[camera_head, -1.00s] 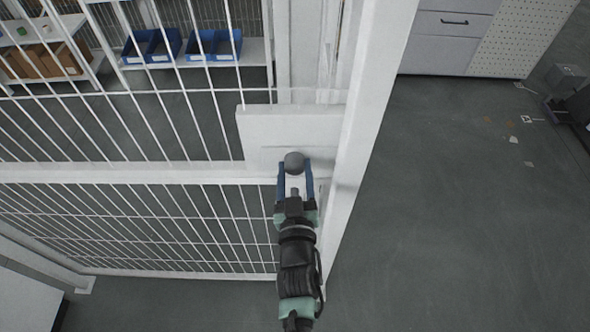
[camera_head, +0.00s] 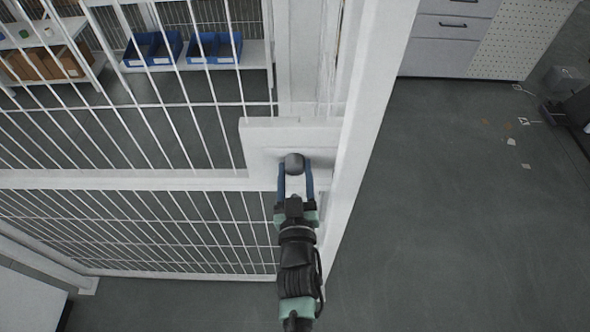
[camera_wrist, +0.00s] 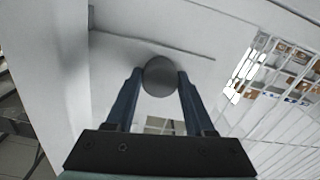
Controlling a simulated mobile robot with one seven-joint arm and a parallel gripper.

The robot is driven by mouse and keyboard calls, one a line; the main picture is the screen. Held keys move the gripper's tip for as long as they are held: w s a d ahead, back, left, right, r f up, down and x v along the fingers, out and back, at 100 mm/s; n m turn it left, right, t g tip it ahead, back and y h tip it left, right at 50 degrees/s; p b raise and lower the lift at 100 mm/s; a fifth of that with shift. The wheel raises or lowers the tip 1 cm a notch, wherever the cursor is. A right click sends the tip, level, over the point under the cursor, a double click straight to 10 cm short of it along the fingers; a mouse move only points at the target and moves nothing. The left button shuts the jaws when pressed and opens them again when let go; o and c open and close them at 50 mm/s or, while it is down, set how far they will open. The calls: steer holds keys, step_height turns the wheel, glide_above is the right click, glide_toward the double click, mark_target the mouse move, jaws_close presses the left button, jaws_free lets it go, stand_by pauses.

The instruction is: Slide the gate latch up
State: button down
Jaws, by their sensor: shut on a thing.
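The latch knob (camera_head: 294,162) is a round dark grey ball in front of a white latch plate (camera_head: 262,135) on the gate. My gripper (camera_head: 295,172) has blue fingers and is shut on the knob, one finger on each side. In the wrist view the knob (camera_wrist: 159,76) sits between the two fingertips (camera_wrist: 159,82). The knob hides the part of the latch behind it. The gate (camera_head: 120,180) has white rails and wire bars and stands beside a white post (camera_head: 372,85).
Behind the gate, blue bins (camera_head: 215,47) and brown boxes (camera_head: 72,62) sit on shelves. A grey drawer cabinet (camera_head: 445,45) stands at the back right. The dark floor (camera_head: 450,220) right of the post is largely clear.

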steer(key=shift+w+r, duration=0.1)
steer(key=shift+r, duration=0.3)
steer(key=c, duration=0.6)
jaws_free()
steer(key=o, duration=0.3)
steer(key=shift+f, duration=0.15)
steer(key=shift+o, duration=0.2)
steer(key=s+b, duration=0.2)
steer(key=s, duration=1.1)
steer(key=shift+d, duration=0.2)
